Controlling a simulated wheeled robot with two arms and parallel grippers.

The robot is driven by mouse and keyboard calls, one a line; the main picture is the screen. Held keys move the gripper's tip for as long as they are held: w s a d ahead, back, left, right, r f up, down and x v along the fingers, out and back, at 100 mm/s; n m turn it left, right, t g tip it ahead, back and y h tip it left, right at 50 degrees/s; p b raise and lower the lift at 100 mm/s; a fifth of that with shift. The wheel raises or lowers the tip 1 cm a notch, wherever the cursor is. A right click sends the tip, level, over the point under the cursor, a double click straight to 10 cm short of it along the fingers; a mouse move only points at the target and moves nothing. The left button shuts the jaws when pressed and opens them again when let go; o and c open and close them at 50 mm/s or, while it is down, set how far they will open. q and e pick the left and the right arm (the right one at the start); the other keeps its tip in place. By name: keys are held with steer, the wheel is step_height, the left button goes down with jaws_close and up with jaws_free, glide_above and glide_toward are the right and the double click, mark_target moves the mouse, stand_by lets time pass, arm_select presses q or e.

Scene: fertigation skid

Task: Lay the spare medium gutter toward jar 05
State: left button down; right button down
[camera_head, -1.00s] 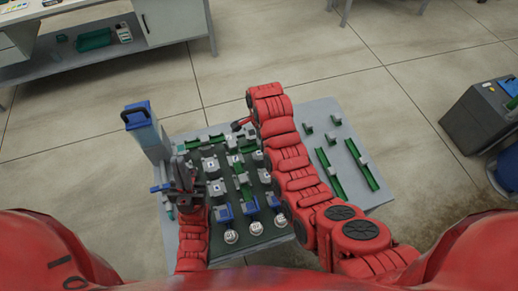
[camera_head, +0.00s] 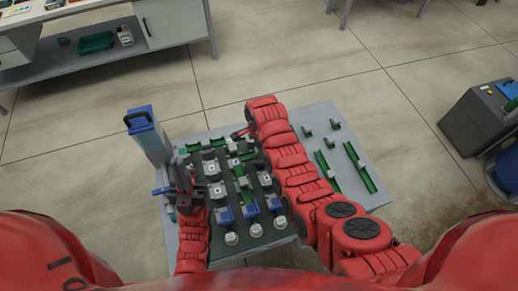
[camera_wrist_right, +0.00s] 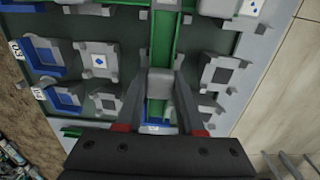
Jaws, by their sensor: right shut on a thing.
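A green gutter with a grey block on it (camera_wrist_right: 158,86) runs up the middle of the right wrist view, between the fingers of my right gripper (camera_wrist_right: 159,106). The gripper is shut on it. In the head view my right arm hides most of that gripper. Blue holders marked 03 (camera_wrist_right: 38,58) and 04 (camera_wrist_right: 62,95) are at the left of the wrist view. A blue piece (camera_wrist_right: 154,127) shows below the gutter; its label is unreadable. My left gripper (camera_head: 183,178) is over the board's left side; its jaws are unclear. White-topped jars (camera_head: 231,238) stand at the near edge; I cannot tell which is jar 05.
More green gutters (camera_head: 361,166) and small brackets (camera_head: 331,143) lie on the table's right part. A tall blue-and-grey container (camera_head: 147,135) stands at the left corner. Bare tabletop (camera_head: 378,198) shows at the right.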

steer(key=shift+f+b, duration=0.35)
steer(key=shift+f, duration=0.1)
steer(key=shift+r, duration=0.1)
steer(key=c, duration=0.5)
jaws_free()
steer(key=shift+r, duration=0.1)
